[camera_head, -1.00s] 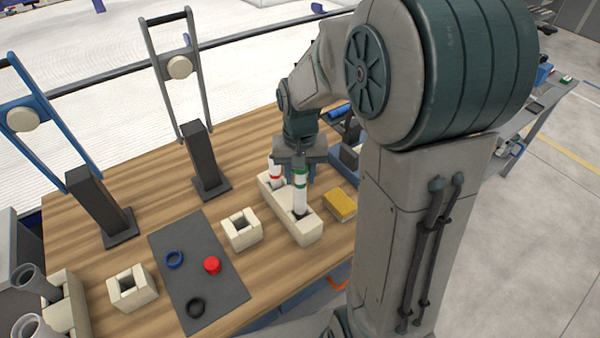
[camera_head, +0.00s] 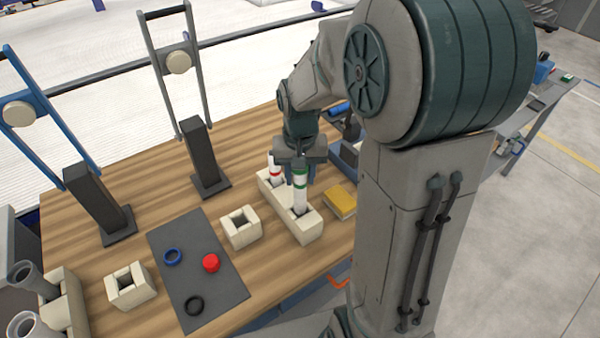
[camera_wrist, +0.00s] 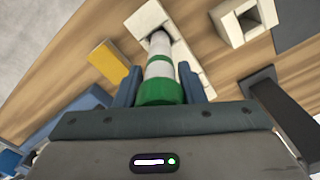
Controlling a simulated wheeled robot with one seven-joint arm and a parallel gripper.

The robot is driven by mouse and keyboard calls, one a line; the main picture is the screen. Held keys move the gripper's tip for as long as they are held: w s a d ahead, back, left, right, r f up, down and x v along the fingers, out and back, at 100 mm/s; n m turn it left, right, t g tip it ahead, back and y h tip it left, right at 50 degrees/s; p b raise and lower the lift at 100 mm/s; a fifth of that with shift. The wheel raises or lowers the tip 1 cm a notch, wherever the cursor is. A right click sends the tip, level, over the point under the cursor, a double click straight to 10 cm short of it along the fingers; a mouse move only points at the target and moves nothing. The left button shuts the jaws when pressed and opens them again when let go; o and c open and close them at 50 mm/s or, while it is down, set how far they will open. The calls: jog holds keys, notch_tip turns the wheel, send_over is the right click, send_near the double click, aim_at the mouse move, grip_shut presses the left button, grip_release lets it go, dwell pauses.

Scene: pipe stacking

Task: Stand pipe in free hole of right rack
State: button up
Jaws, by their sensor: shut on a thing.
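A white pipe with green bands (camera_head: 300,193) stands roughly upright at the front hole of the right rack (camera_head: 307,231), a long cream block. Its lower end meets the dark hole; how deep it sits I cannot tell. My gripper (camera_head: 300,176) is shut on its upper part. In the wrist view, the pipe (camera_wrist: 159,68) lies between the two blue fingers of my gripper (camera_wrist: 162,85), its far end at the rack (camera_wrist: 185,55). A white pipe with a red band (camera_head: 274,170) stands in the rack's rear hole, partly hidden by my gripper.
A yellow block (camera_head: 341,201) lies right of the rack. A cream single-hole block (camera_head: 241,228) is to its left. A dark mat (camera_head: 222,285) holds a red cap, a blue ring and a black ring. Grey pipes (camera_head: 30,279) stand in the left rack. Two dark posts stand behind.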

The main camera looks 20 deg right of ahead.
aim_at(300, 191)
jog(key=shift+f+b, duration=2.5)
jog(key=shift+f, duration=0.8)
jog(key=o, duration=1.3)
jog(key=shift+r, duration=0.15)
notch_tip(300, 191, up, 14)
jog(key=shift+f, duration=0.15)
jog(key=s+f+n+t, duration=0.1)
jog(key=s, duration=0.3)
jog(key=s+f+t, duration=0.1)
jog(key=s+f, duration=0.1)
jog(key=s, duration=0.3)
jog(key=s+f+n+t, duration=0.1)
jog(key=s, duration=0.4)
jog(key=shift+f+n, duration=0.2)
jog(key=shift+n, duration=0.1)
